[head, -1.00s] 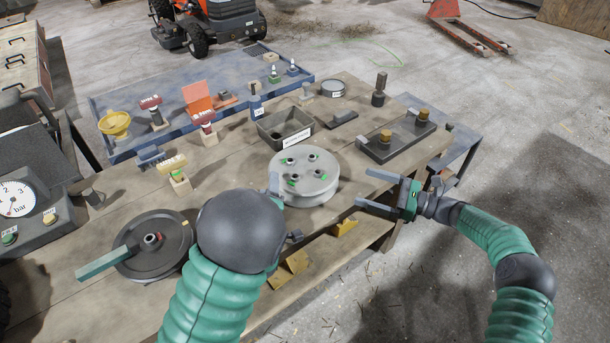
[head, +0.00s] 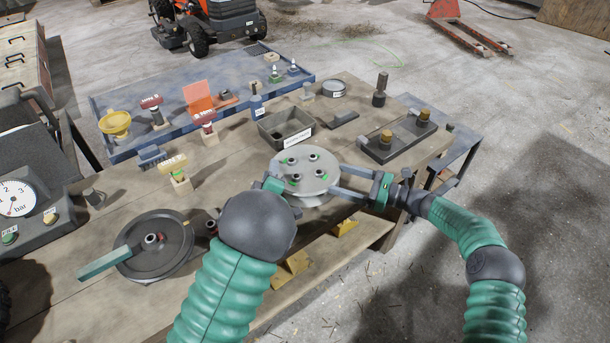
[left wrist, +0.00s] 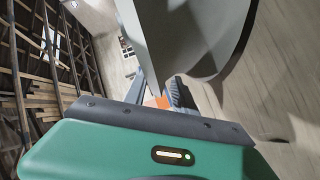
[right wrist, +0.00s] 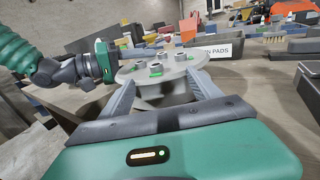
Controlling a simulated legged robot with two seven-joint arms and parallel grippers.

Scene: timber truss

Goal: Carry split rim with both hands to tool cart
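The split rim (head: 303,168) is a round grey disc with several short studs and green marks, on the wooden bench (head: 240,200). It also shows in the right wrist view (right wrist: 165,75). My right gripper (head: 338,182) is open at the rim's right side, its two fingers spread beside the rim's edge. My left gripper (head: 273,186) is at the rim's left edge, mostly hidden behind my forearm. In the left wrist view its fingers are apart, close to the large grey rim (left wrist: 190,35); contact is unclear. A blue cart (head: 465,145) stands at the bench's right end.
A long blue table (head: 110,150) with tools lies behind the bench. A dark wheel disc (head: 150,250) with a green-handled bar is at the left. A grey bin (head: 286,127) and a dark block with brass knobs (head: 395,140) are behind the rim. Open floor lies right.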

